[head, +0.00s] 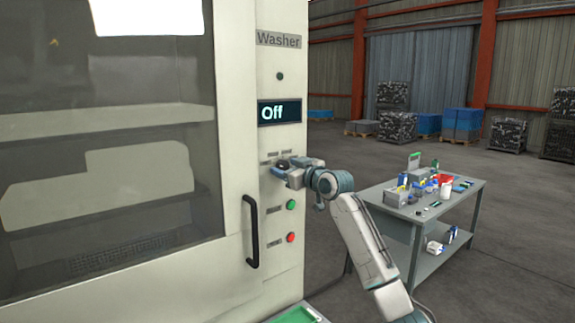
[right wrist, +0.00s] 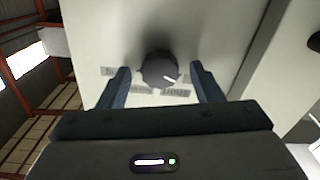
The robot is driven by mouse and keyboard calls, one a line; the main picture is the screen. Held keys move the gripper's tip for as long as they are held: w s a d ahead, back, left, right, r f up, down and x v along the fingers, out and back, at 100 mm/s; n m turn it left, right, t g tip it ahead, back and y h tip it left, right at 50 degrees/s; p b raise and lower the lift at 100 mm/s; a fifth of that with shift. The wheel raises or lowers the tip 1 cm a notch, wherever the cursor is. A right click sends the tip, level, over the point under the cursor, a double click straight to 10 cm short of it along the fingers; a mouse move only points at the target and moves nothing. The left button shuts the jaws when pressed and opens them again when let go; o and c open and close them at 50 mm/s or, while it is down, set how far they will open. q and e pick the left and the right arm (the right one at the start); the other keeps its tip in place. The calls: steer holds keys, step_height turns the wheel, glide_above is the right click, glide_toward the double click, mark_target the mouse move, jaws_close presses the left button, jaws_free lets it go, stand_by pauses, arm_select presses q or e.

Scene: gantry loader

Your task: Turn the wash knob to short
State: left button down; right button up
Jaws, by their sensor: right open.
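The wash knob (right wrist: 158,70) is a dark round dial with a white pointer mark, on the washer's pale front panel. Labels around it are too blurred to read. In the right wrist view my right gripper (right wrist: 160,88) is open, with one finger on each side of the knob and a gap to it on both sides. In the head view the right gripper (head: 283,168) is at the panel and largely hides the knob. The display (head: 279,112) above reads "Off". My left gripper is not in view.
Below the knob are a green button (head: 292,205) and a red button (head: 292,238). A black door handle (head: 252,232) stands out left of them. A grey table (head: 430,225) with tools and containers stands at the right. Open floor lies behind it.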

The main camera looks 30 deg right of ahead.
steer(key=c, duration=1)
steer(key=shift+m, duration=0.4)
steer(key=m, duration=0.3)
steer(key=shift+m+p, duration=0.3)
steer(key=shift+p, duration=0.05)
steer(key=shift+m+p, duration=0.35)
steer(key=shift+m, duration=1.75)
steer(key=o, duration=1)
steer(key=shift+d, duration=0.1)
